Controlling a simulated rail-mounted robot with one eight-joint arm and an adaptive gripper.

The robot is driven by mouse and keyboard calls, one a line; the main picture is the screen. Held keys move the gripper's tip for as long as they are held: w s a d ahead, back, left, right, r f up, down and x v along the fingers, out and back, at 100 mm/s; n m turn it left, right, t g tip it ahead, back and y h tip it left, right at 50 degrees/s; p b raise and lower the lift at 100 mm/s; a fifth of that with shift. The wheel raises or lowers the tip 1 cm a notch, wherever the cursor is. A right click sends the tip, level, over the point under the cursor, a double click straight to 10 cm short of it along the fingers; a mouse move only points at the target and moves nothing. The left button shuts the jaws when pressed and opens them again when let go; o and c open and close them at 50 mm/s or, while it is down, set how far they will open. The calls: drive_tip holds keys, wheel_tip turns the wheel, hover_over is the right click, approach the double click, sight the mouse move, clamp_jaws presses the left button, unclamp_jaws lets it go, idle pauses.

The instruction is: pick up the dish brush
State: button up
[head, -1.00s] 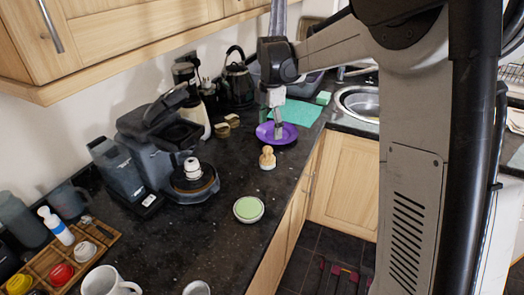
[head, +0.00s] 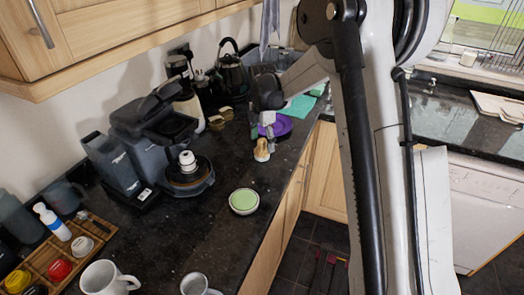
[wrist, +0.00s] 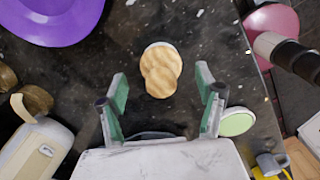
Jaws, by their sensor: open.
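The dish brush (head: 262,152) has a round, knobbed wooden handle and a pale base. It stands upright on the dark granite counter, near its front edge. In the wrist view the brush (wrist: 160,72) is seen from above, centred between the two green-padded fingers and a little beyond their tips. My gripper (head: 264,134) is open and empty, just above the brush in the head view. It also shows in the wrist view (wrist: 161,92), with a gap on both sides of the brush. I cannot tell the exact height between fingertips and handle.
A purple plate (head: 276,128) lies just behind the brush. A green-topped round dish (head: 244,201) sits nearer on the counter. A coffee machine (head: 160,140) stands to the left, with a kettle (head: 235,78) behind. The counter between brush and dish is clear.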

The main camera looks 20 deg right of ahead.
sight(262, 148)
wheel_tip(262, 148, down, 5)
drive_tip(key=shift+p, duration=0.35)
drive_tip(key=shift+s, duration=0.1)
drive_tip(key=c, duration=1.4)
drive_tip(key=shift+o, duration=0.2)
drive_tip(key=shift+r, duration=0.15)
drive_tip(key=shift+r, duration=0.55)
wheel_tip(262, 148, up, 3)
drive_tip(key=shift+f+b, duration=0.15)
drive_tip(key=shift+b, duration=0.15)
drive_tip(key=s+a+r+b, duration=0.1)
drive_tip(key=s+a+r, duration=0.5)
drive_tip(key=a, duration=0.4)
drive_tip(key=shift+r, duration=0.5)
